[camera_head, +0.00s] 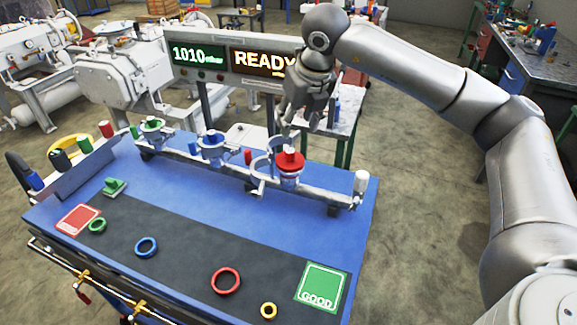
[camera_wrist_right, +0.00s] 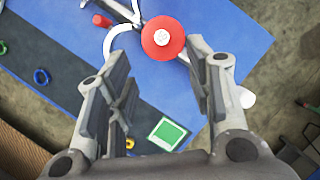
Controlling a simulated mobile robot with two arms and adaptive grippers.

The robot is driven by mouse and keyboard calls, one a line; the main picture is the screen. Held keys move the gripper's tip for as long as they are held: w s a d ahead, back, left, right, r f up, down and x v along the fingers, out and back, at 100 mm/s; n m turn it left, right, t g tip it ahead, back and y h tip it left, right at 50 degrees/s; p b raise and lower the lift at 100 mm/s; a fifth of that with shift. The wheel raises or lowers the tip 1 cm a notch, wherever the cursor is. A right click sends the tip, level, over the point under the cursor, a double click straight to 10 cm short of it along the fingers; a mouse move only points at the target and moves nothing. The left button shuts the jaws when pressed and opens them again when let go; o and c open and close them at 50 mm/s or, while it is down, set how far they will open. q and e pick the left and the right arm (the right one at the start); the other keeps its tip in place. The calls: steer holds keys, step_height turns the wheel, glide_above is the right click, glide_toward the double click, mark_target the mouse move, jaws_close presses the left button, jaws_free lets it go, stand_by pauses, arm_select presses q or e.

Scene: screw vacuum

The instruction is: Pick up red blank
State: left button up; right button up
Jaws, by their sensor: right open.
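The red blank (camera_head: 290,162) is a round red disc with a pale centre, seated on a ringed stand of the grey rail at the right part of the blue table. In the right wrist view the red blank (camera_wrist_right: 158,50) lies ahead, between the finger tips in the picture. My right gripper (camera_head: 300,122) is open and empty, pointing down just above the blank and apart from it. Its fingers also frame the right wrist view (camera_wrist_right: 163,66). An open silver clamp (camera_head: 257,178) stands left of the blank. My left gripper is not in view.
Green (camera_head: 152,125) and blue (camera_head: 211,139) parts stand along the rail (camera_head: 325,192). A small red cylinder (camera_head: 248,156) is close by on the left. Coloured rings and a green GOOD pad (camera_head: 322,287) lie in front. A READY display (camera_head: 262,62) stands behind.

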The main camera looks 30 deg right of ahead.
steer(key=f, duration=0.1)
glide_above(290, 151)
steer(key=s, duration=0.2)
step_height(290, 151, down, 5)
steer(key=shift+s+a+p, duration=0.1)
steer(key=shift+p, duration=0.25)
steer(key=shift+w+f+p, duration=0.2)
steer(key=shift+f+p, duration=0.15)
steer(key=shift+f, duration=0.2)
steer(key=p+x, duration=0.1)
steer(key=x, duration=0.2)
steer(key=shift+w+f, duration=0.1)
steer(key=shift+f, duration=0.15)
steer(key=shift+w+f, duration=0.15)
steer(key=shift+f, duration=0.2)
steer(key=shift+c, duration=0.7)
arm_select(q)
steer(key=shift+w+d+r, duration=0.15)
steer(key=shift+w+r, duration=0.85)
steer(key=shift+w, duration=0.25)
arm_select(e)
steer(key=shift+r, duration=0.1)
jaws_close()
